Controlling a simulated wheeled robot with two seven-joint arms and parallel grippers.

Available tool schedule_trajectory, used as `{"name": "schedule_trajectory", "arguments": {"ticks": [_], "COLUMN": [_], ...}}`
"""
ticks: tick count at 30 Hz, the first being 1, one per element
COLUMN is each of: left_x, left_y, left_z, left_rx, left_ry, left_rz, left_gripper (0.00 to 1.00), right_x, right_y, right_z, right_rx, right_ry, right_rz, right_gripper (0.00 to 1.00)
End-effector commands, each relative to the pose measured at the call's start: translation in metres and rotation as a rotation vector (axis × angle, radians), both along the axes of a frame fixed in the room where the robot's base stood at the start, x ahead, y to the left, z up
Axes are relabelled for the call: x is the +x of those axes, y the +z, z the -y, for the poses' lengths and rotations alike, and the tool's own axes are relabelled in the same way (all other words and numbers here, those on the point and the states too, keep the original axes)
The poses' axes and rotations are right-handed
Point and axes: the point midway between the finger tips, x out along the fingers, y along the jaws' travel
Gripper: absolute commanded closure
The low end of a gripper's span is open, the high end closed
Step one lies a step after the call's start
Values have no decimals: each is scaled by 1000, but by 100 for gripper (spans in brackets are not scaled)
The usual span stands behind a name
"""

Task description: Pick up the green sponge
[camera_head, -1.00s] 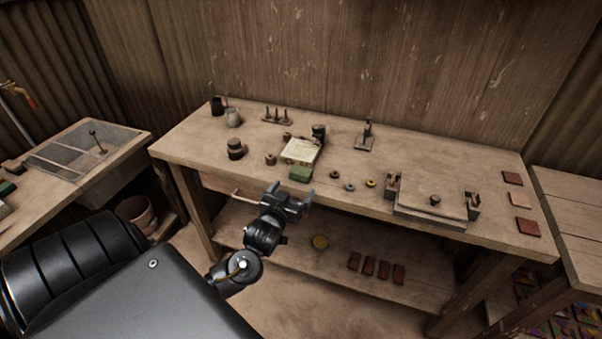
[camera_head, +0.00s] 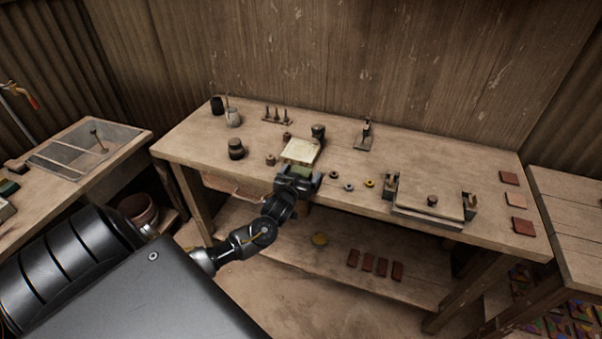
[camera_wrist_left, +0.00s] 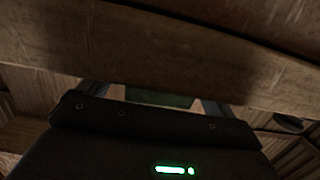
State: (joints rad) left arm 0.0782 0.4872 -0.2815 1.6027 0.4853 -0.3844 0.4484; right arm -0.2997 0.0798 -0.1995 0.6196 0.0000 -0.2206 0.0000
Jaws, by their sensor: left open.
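The green sponge (camera_wrist_left: 158,98) shows in the left wrist view as a dark green strip between my two fingers. In the head view it is at the front edge of the workbench, just in front of a cream-topped block, and my gripper hides most of it. My left gripper (camera_head: 299,177) is open, with its fingers to either side of the sponge. I cannot tell whether the fingers touch it. My right gripper is not in view.
The cream-topped block (camera_head: 301,151) sits right behind the sponge. A dark jar (camera_head: 236,149), small rings (camera_head: 349,187) and a press plate (camera_head: 428,207) stand on the workbench (camera_head: 420,160). Red tiles (camera_head: 368,264) lie on the lower shelf.

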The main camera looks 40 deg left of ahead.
Motion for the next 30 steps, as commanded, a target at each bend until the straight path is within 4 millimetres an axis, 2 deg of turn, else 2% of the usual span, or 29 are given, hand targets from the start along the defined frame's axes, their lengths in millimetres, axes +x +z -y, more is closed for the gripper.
{"name": "schedule_trajectory", "arguments": {"ticks": [6,17,26,30], "left_x": [0,0,0,1], "left_y": [-1,-1,1,11], "left_z": [0,0,0,0], "left_rx": [1,1,1,1], "left_ry": [-1,-1,-1,-2], "left_rz": [0,0,1,3], "left_gripper": [10,57,57,57], "right_x": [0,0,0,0], "right_y": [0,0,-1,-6], "right_z": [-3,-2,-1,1], "right_rx": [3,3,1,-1], "right_ry": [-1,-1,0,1], "right_rz": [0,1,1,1], "right_gripper": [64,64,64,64]}}
